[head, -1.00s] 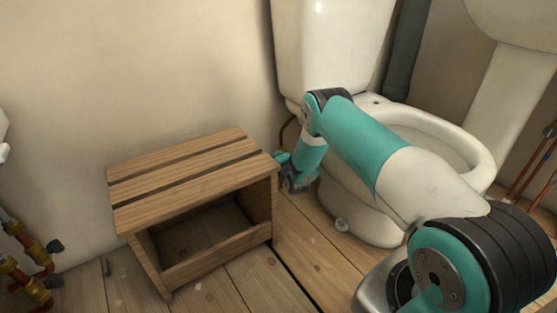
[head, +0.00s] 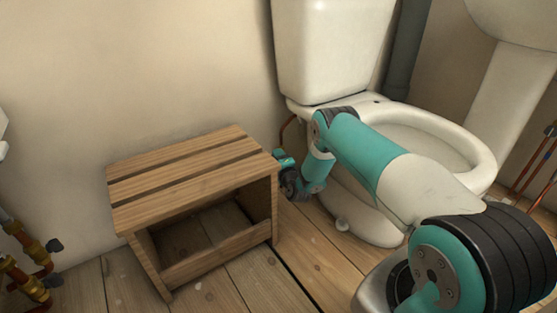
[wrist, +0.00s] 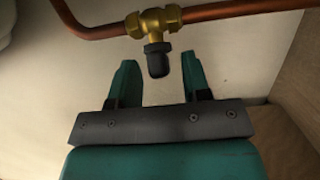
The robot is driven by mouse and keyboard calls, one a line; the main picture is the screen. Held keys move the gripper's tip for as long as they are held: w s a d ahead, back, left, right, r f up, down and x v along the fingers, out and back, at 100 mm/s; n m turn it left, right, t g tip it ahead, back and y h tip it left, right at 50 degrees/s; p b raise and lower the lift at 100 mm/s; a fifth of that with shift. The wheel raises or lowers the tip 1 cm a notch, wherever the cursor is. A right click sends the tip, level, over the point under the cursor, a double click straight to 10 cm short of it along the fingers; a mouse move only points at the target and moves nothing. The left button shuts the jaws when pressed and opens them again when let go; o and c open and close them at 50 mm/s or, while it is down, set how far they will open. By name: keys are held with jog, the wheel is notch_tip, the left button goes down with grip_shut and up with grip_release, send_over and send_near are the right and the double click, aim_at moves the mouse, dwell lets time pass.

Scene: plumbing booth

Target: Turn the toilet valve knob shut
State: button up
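The toilet valve is a brass fitting (wrist: 160,22) on a copper pipe, with a dark grey knob (wrist: 157,60) pointing down toward my gripper in the wrist view. My gripper (wrist: 157,80) is open, with its two teal fingers apart, one on each side of the knob's end. A gap shows between the knob and each finger. In the head view my gripper (head: 282,160) is low beside the toilet, just right of the wooden stool. The knob is hidden there.
A slatted wooden stool (head: 190,177) stands left of my gripper. The white toilet (head: 335,50) is behind and right of my arm. Copper pipe (wrist: 245,14) runs along the wall. Brass-fitted pipes (head: 30,270) are at the far left.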

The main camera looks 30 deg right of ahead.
jog(key=shift+s, duration=0.1)
jog(key=s+a+p, duration=0.3)
jog(key=s+p, duration=1.4)
jog(key=p, duration=0.1)
jog(key=shift+a, duration=0.15)
jog(key=shift+f, duration=0.1)
